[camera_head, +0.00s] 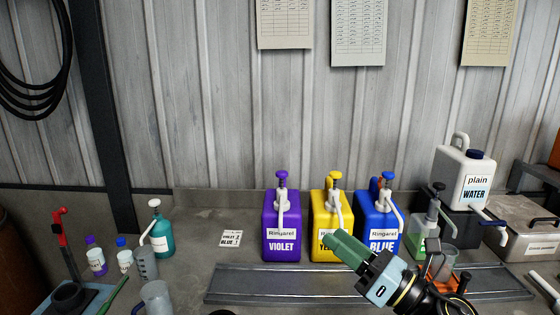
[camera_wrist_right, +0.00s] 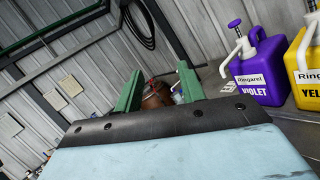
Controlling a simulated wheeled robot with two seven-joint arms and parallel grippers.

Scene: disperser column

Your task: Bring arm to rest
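My right gripper (camera_head: 347,243) has green fingers and reaches in from the lower right, in front of the yellow and blue jugs in the head view. In the right wrist view the two fingers (camera_wrist_right: 161,85) stand apart with nothing held between them. My left gripper is not in view. A violet jug (camera_head: 282,243), a yellow jug (camera_head: 318,215) and a blue jug (camera_head: 374,207) stand in a row with pump tops. The gripper hides part of the yellow jug's label.
A metal rail (camera_head: 270,285) runs in front of the jugs. A white water canister (camera_head: 463,172) and a green-liquid pump bottle (camera_head: 425,241) stand at right. A teal pump bottle (camera_head: 160,236), cups and small bottles stand at left. A paper note (camera_head: 231,239) lies on the bench.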

